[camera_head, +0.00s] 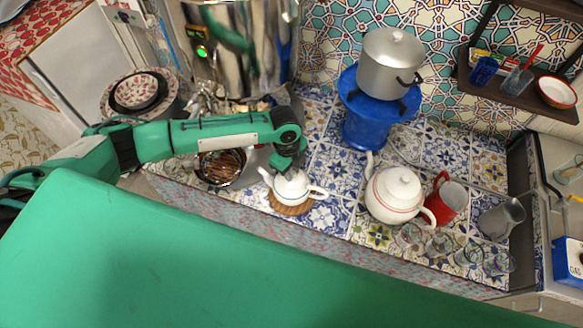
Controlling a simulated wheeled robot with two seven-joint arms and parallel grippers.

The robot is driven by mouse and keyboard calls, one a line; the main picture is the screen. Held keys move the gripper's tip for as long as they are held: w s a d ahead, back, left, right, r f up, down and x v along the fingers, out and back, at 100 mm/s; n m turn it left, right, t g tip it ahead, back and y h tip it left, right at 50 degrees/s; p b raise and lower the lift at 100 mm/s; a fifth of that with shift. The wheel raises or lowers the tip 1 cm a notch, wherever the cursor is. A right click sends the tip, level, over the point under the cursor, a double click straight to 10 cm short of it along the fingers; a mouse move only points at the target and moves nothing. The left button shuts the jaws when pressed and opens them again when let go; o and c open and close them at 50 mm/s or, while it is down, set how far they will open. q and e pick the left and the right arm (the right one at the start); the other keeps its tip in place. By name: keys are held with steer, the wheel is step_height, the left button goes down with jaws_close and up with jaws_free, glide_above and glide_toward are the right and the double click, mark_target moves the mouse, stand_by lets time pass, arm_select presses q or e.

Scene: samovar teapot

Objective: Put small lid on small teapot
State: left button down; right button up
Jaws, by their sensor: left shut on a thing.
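The small white teapot (293,191) stands upright on a round woven mat (284,210) near the counter's front edge, its spout to the left and its handle to the right. My left gripper (287,170) points down directly over the teapot's mouth. It is shut on what looks like the small lid, which is mostly hidden by the fingers. I cannot tell whether the lid touches the teapot's rim. My right gripper is not in view.
A large white teapot (396,196) with its lid on stands to the right, with a red pitcher (450,198) and several glasses beyond. A silver pot (390,64) sits on a blue stand (368,128) behind. A big metal samovar (243,45) stands at the back left.

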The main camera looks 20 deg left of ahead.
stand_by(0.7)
arm_select(q)
steer(key=shift+f, duration=0.1)
steer(key=c, duration=0.7)
jaws_free()
steer(key=shift+r+p, duration=3.6)
steer(key=shift+s+f, duration=0.1)
